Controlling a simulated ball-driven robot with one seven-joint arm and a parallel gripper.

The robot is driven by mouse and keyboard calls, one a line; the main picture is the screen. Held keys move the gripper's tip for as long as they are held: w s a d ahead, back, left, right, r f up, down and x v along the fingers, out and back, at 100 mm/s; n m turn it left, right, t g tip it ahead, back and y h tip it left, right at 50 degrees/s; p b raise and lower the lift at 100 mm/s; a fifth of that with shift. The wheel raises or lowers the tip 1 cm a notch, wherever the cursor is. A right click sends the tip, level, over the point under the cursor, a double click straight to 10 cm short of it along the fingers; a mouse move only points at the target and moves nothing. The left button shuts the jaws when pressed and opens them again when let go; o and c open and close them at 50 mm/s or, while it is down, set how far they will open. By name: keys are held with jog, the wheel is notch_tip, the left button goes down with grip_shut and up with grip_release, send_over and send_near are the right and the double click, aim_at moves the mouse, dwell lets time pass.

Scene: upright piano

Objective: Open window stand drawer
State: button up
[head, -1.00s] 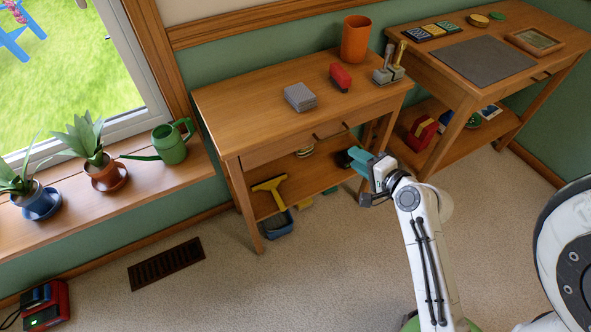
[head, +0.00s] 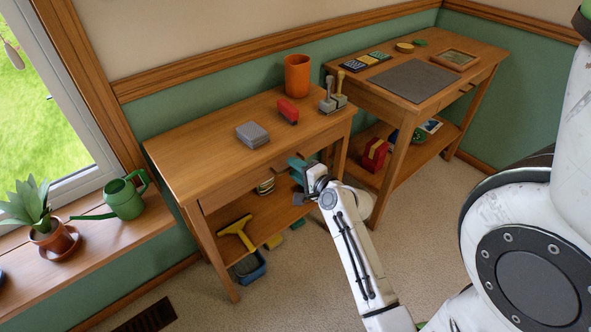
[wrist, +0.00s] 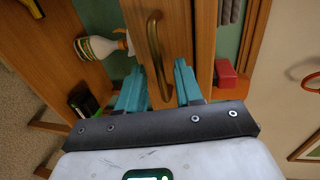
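The window stand (head: 185,150) is a wooden table with a lower shelf, beside the window. Its drawer front (head: 240,185) looks flush with the frame in the head view. My gripper (head: 296,168), with teal fingers, is at the right part of the drawer front and partly hides the handle there. In the wrist view, the curved brass handle (wrist: 153,45) runs between the two teal fingers of my gripper (wrist: 160,72). The fingers are apart, one on each side of the handle, with small gaps showing. Whether either finger touches it, I cannot tell.
A grey stack (head: 252,134), red stapler-like object (head: 288,111) and orange cup (head: 297,75) stand on top. A second table (head: 365,98) stands right. Carpet (head: 290,275) is clear in front.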

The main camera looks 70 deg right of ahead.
jog(key=shift+w+d, duration=0.15)
jog(key=shift+w, duration=0.05)
grip_shut()
jog(key=shift+f, duration=0.1)
dwell(1.3)
